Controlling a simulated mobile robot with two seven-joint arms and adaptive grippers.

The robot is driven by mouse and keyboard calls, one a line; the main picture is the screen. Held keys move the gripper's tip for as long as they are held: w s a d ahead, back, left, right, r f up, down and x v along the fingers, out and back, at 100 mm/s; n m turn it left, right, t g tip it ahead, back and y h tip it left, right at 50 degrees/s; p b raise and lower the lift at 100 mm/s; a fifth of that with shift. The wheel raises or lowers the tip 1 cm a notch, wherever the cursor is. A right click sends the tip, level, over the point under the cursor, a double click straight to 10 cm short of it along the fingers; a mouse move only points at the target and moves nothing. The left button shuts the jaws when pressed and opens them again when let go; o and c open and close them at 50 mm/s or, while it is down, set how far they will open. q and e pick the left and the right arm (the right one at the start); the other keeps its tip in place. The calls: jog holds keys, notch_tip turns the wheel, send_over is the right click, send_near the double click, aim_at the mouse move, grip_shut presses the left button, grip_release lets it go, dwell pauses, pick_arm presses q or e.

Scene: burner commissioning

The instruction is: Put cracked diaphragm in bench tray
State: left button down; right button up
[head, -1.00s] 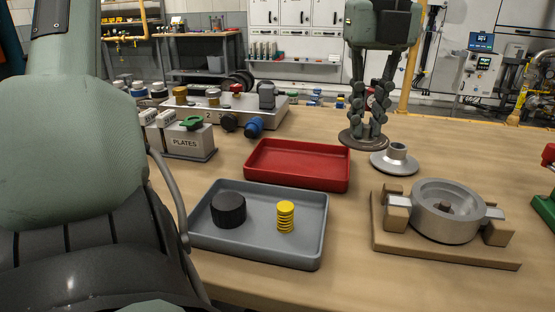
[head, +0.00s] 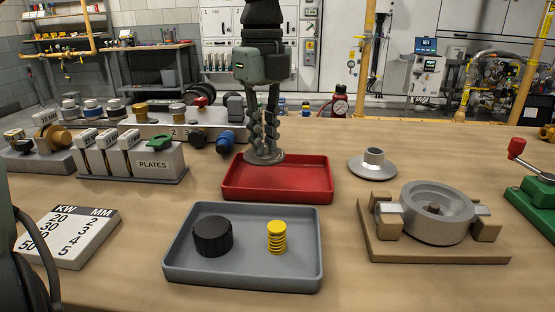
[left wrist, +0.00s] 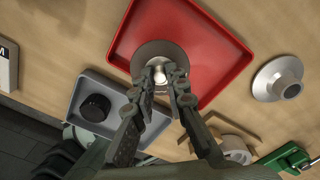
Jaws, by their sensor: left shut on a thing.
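The cracked diaphragm (head: 264,157) is a dark grey-brown disc with a raised centre, and any crack is too small to see. My left gripper (head: 263,146) comes down from above, shut on its centre, and holds it level over the back left part of a red tray (head: 318,190). The left wrist view shows the disc (left wrist: 145,52) between the fingertips (left wrist: 165,75), over the red tray (left wrist: 215,50). I cannot tell whether it touches the tray floor. The red tray is otherwise empty. My right gripper is not in view.
A grey tray (head: 190,277) in front holds a black knob (head: 212,236) and a yellow spring (head: 276,238). Right are a flanged metal part (head: 373,164) and a round housing on a wooden fixture (head: 384,252). A plates rack (head: 155,163) stands left, a numbered card (head: 70,235) in front of it.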

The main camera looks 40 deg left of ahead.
aim_at(279, 150)
pick_arm(q)
jog(key=w+f, duration=0.1)
jog(key=w+d+f, duration=0.1)
jog(key=w, duration=0.1)
notch_tip(279, 150, down, 4)
jog(key=shift+r+p, duration=0.2)
jog(key=shift+p, duration=0.25)
jog(key=shift+f, duration=0.15)
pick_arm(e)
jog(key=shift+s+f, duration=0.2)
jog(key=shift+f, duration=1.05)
